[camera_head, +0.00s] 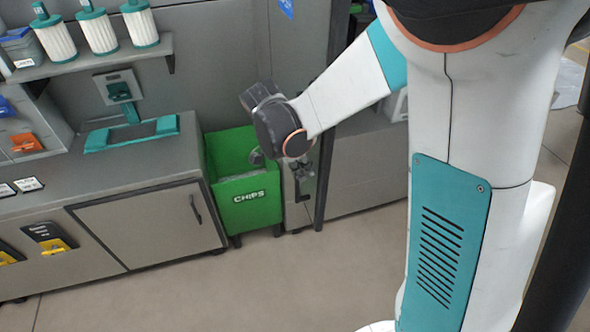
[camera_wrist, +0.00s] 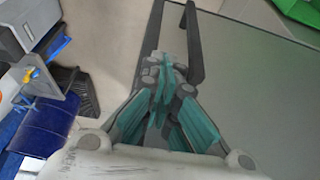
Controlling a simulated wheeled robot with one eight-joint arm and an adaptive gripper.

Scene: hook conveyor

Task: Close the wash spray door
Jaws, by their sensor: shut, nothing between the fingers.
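A tall grey door panel with a dark frame (camera_head: 325,110) stands right of the green bin in the head view; I take it as the wash spray door. Its grey face (camera_wrist: 255,80) and long dark handle (camera_wrist: 193,42) show in the wrist view. How far it stands open I cannot tell. My gripper (camera_wrist: 158,82) is shut and empty, its teal and grey fingers together in front of the panel by its dark edge. The near end of the handle is close to the fingertips; contact is unclear. In the head view my gripper (camera_head: 301,172) hangs below the wrist, partly hidden.
A green bin marked CHIPS (camera_head: 243,195) stands left of the panel. A grey cabinet (camera_head: 150,225) with a dark handle is further left, with white filters (camera_head: 100,32) on the shelf above. Blue and grey items (camera_wrist: 45,105) lie left in the wrist view. The front floor is clear.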

